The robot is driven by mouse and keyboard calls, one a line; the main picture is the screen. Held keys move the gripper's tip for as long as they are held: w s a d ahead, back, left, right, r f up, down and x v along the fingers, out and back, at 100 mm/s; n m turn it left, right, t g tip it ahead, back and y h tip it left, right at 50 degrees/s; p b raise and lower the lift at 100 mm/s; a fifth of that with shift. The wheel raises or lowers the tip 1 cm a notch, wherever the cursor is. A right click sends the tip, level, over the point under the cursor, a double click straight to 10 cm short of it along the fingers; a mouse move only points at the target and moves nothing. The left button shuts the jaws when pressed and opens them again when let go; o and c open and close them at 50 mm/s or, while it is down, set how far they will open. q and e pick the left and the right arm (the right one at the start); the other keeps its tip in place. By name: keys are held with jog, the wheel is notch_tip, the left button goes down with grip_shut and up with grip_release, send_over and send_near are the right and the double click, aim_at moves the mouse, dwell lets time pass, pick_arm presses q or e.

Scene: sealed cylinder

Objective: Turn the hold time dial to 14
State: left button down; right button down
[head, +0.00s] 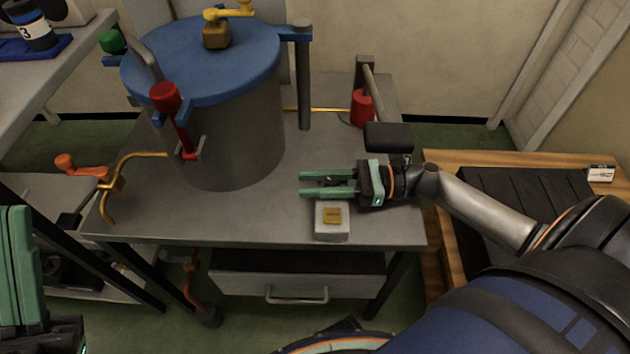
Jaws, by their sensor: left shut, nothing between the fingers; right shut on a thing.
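A small light grey block with a yellow label plate (332,216) sits near the front right of the grey metal table. My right gripper (306,186) lies level just behind this block, its green fingers pointing left. Its fingers are closed on a small dark thing between them, which looks like the hold time dial (334,183). The fingers hide most of the dial, and I cannot read any number on it. My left gripper (14,215) is at the left edge, partly cut off, shut and empty, away from the table.
A large grey cylinder with a blue lid (215,130) and a red-handled clamp (170,105) stands left on the grey table (250,222). A red weight-like cylinder (362,108) is at the back right. An orange-handled valve (90,170) juts out left. A black conveyor-like surface (510,195) lies right.

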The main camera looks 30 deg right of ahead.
pick_arm(q)
jog(key=shift+r, duration=0.1)
